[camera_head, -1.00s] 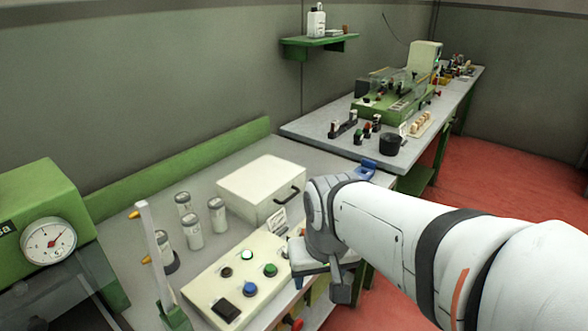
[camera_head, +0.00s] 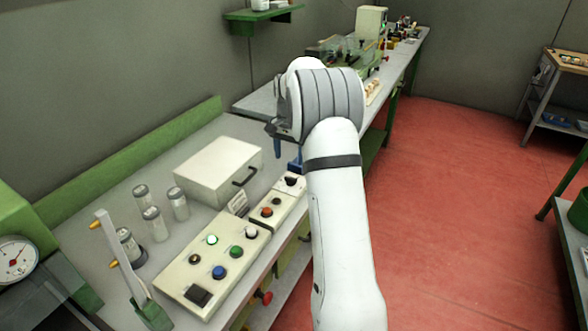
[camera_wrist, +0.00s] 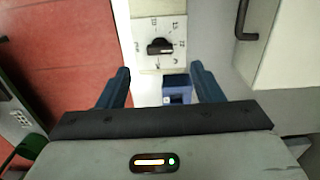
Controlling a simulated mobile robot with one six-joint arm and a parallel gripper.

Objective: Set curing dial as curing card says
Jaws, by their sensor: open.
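A black dial knob (camera_wrist: 160,46) sits on a white plate with printed marks around it, in the wrist view. The marks are too small to read for certain. In the head view the dial (camera_head: 291,181) is at the far end of the cream control panels. My gripper (camera_wrist: 159,70) is open and empty, with its blue fingers apart; the dial shows beyond and between the fingertips, apparently untouched. In the head view my arm mostly hides the gripper. A small white card (camera_head: 238,203) stands behind the panels; its print is unreadable and I cannot tell if it is the curing card.
A white box with a dark handle (camera_head: 220,170) stands beside the panels. A larger panel (camera_head: 213,265) carries several coloured buttons. Several jars (camera_head: 151,222) and a green press stand at left. A blue object (camera_wrist: 177,93) lies near the dial. Red floor is open at right.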

